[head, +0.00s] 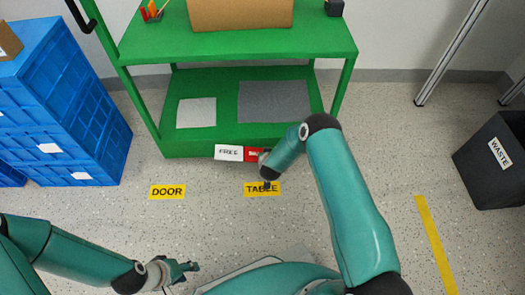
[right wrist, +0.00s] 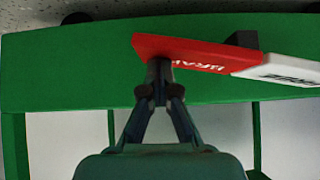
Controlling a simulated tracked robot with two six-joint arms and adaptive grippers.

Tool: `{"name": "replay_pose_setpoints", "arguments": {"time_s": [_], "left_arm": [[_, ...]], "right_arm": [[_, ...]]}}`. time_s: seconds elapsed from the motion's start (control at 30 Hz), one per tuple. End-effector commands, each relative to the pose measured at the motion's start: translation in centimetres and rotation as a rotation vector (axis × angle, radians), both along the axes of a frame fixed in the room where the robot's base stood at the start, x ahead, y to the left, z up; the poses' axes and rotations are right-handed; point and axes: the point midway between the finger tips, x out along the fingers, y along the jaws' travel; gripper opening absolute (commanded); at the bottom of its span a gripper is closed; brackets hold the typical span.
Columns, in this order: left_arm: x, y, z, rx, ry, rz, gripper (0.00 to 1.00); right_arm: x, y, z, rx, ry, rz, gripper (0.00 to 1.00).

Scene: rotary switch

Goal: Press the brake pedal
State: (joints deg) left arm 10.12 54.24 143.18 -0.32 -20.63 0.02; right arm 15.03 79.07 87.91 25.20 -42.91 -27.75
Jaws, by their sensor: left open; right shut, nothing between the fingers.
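The red pedal plate (head: 252,154), with partly covered lettering, sits beside a white plate marked FREE (head: 229,153) at the low front edge of the green table. In the right wrist view the red plate (right wrist: 195,50) and the white plate (right wrist: 285,69) appear upside down. My right gripper (right wrist: 160,66) is shut and empty, its fingertips at the red plate's edge. I cannot tell whether they touch it. In the head view it hides the red plate's right end. My left gripper (head: 190,267) is open and empty at the lower left, well away from the pedal.
The green table (head: 210,46) carries a cardboard box (head: 240,14) on top and grey mats on its lower shelf. Blue crates (head: 65,105) stand at left, a dark waste bin (head: 490,165) at right. The floor before the table is clear, with yellow DOOR (head: 167,192) and TABLE markings.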

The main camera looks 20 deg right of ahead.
Motion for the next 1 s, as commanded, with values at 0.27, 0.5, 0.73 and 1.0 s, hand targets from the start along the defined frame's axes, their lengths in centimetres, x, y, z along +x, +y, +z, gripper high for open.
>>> {"name": "replay_pose_setpoints", "arguments": {"time_s": [0.27, 0.5, 0.73, 1.0], "left_arm": [[0.0, 0.0, 0.7, 0.0, 0.0, 0.0, 0.43], [0.0, 0.0, 3.9, 0.0, 0.0, 0.0, 0.43], [0.0, 0.0, 5.8, 0.0, 0.0, 0.0, 0.43], [0.0, 0.0, 6.9, 0.0, 0.0, 0.0, 0.43]], "right_arm": [[-0.3, 0.0, 0.5, 0.004, 0.01, 0.0, 0.0], [-0.2, -0.4, 5.1, 0.001, 0.0, 0.005, 0.0], [-4.1, 0.5, 8.2, 0.0, 0.002, 0.008, 0.0], [-6.8, 0.9, 10.7, 0.0, -0.001, 0.006, 0.0]]}}
